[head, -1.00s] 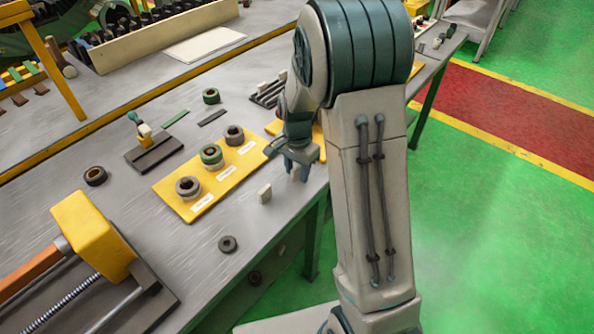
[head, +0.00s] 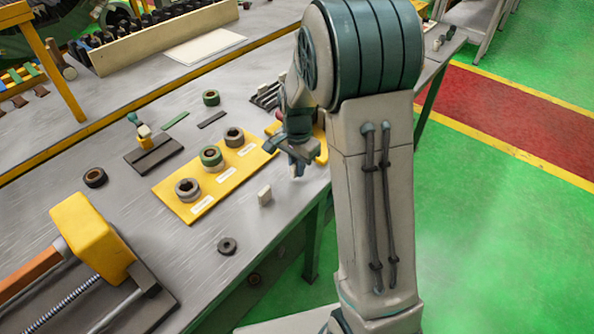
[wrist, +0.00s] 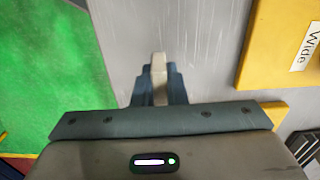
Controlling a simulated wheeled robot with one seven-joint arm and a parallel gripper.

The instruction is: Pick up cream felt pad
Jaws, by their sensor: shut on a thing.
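A small cream felt pad (wrist: 159,69) sits between the two blue-grey fingers of my gripper (wrist: 159,88) in the wrist view. The fingers are shut on it, and its end sticks out past their tips. In the head view my gripper (head: 297,166) is near the table's front edge, right of the yellow board, and a pale bit of the pad shows below its fingers. A second cream block (head: 265,195) stands alone on the table to the lower left of my gripper. The gap between the held pad and the table is hard to judge.
A yellow board (head: 203,206) with labels bears several ring-shaped parts left of my gripper; its "Wide" label (wrist: 308,45) shows in the wrist view. A dark ring (head: 227,246) lies near the front edge. A yellow-ended clamp device (head: 92,236) is front left. Green floor (wrist: 45,65) lies beyond the edge.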

